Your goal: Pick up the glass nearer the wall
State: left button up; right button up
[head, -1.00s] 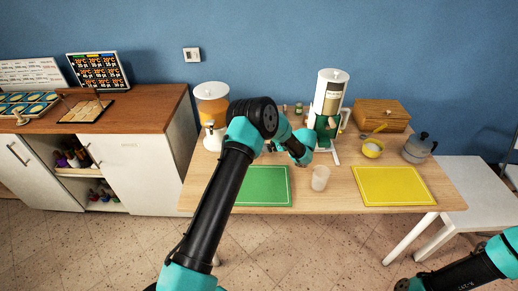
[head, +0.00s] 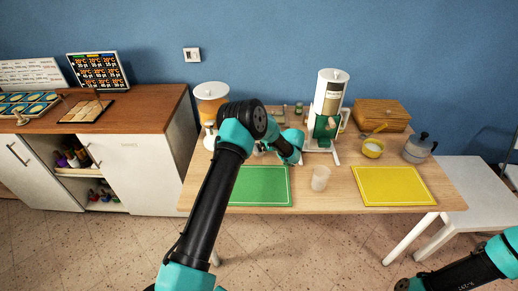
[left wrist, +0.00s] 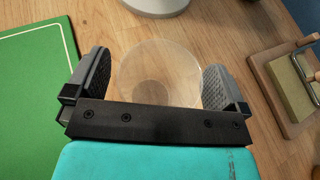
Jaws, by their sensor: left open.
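A clear glass (left wrist: 160,72) stands on the table in the left wrist view. My left gripper (left wrist: 157,80) is open, with one finger on each side of this glass. Small gaps seem to show between the fingers and the glass, but I cannot tell whether either touches. In the head view my left arm mostly hides this gripper and glass, behind the green mat. A second clear glass (head: 320,177) stands nearer the table's front, between the green and yellow mats. My right gripper is outside the views; only part of its arm shows at bottom right.
The green mat (left wrist: 30,90) lies left of the gripper. A round white base (left wrist: 157,6) stands ahead, and a wooden holder with a sponge (left wrist: 292,88) is at right. The head view shows two dispensers (head: 212,104) (head: 331,95) and a yellow mat (head: 393,186).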

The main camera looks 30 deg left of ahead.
pick_arm(q)
jog(key=shift+c, duration=0.5)
jog(key=c, duration=0.9)
jog(key=shift+c, duration=0.2)
jog(key=shift+r, duration=0.15)
jog(key=shift+r, duration=0.25)
jog(key=s+d+r, duration=0.4)
jog(key=s+d, duration=0.4)
jog(key=s, duration=0.5)
jog(key=shift+s+d+r, duration=0.15)
jog(key=shift+s+d, duration=0.1)
jog(key=shift+s, duration=0.1)
